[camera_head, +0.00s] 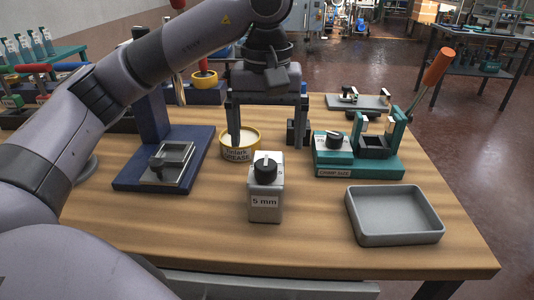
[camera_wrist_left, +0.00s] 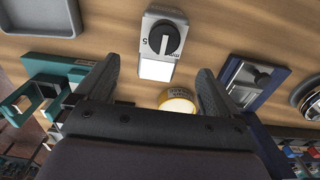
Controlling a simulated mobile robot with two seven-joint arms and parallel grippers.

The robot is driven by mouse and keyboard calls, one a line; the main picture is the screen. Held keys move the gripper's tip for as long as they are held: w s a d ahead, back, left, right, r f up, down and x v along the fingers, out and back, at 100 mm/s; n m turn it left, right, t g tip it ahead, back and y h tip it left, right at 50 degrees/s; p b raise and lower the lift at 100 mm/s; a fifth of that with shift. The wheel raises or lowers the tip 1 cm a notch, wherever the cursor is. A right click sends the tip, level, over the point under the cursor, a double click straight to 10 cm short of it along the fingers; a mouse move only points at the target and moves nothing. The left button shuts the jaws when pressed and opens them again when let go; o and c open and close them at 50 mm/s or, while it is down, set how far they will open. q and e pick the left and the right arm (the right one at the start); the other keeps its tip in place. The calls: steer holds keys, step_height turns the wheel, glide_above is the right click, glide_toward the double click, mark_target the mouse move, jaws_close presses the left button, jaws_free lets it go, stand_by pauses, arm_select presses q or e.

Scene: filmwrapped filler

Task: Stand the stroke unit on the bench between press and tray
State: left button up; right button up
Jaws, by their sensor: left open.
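The stroke unit, a pale grey block marked "5 mm" with a black knob on top (camera_head: 265,204), stands upright on the wooden bench (camera_head: 215,245). It stands between the blue press (camera_head: 190,180) on the left and the grey tray (camera_head: 395,238) on the right, apart from both. My left gripper (camera_head: 268,138) points down, open and empty, behind and above the unit. In the left wrist view the unit (camera_wrist_left: 155,70) shows beyond the open fingers (camera_wrist_left: 158,80), free of them. My right gripper is not in view.
A yellow-rimmed grease tin (camera_head: 241,154) sits behind the unit, close to my left finger. A teal fixture with an orange-handled lever (camera_head: 360,160) stands at the right, behind the tray. Bare bench lies in front of the unit and on both sides.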

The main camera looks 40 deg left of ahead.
arm_select(q)
steer(key=shift+r+p, duration=0.35)
steer(key=shift+r, duration=1.15)
